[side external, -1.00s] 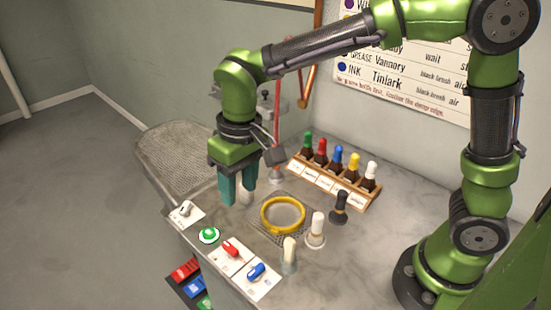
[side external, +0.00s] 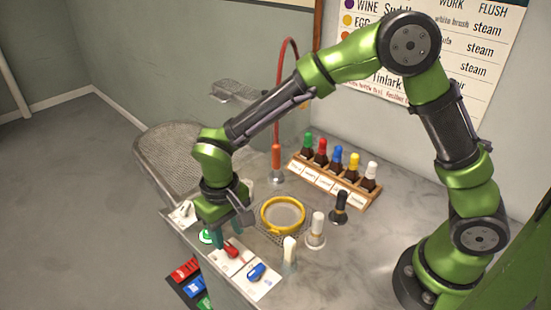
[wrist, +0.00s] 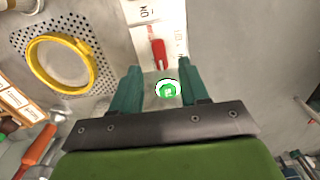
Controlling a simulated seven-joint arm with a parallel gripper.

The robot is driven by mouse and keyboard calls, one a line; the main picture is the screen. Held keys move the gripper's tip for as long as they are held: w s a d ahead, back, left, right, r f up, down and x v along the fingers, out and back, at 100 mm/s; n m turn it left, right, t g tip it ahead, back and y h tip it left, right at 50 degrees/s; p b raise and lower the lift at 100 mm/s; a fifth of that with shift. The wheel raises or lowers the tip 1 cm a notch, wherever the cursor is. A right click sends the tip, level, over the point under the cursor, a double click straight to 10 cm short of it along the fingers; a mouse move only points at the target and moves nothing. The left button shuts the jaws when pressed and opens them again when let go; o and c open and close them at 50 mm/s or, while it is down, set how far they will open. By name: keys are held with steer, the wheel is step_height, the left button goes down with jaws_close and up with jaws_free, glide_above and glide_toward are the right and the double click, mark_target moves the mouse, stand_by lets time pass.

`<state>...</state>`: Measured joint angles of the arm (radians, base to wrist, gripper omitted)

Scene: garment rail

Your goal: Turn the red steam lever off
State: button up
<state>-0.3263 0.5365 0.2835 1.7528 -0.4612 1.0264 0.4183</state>
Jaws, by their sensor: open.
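The red steam lever (side external: 232,251) sits on a white labelled plate at the front edge of the counter. In the wrist view the red lever (wrist: 158,50) lies just beyond my fingertips, with a label reading "ON" on the plate beside it. My gripper (side external: 219,239) is low over the counter front, close beside the red lever. It is open and empty; in the wrist view its two teal fingers (wrist: 161,72) stand apart. A round green button (wrist: 167,88) shows between them. I cannot tell whether a finger touches the lever or plate.
A blue lever (side external: 256,272) is on the neighbouring plate. A yellow ring (side external: 283,214) lies on a perforated grate behind, with white-topped and black-topped posts to its right. A rack of coloured bottles (side external: 335,180) stands at the back. A red hose (side external: 277,110) rises behind the grate.

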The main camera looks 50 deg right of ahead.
mark_target(230, 247)
steer(key=shift+f, duration=2.05)
steer(key=shift+c, duration=0.4)
jaws_close()
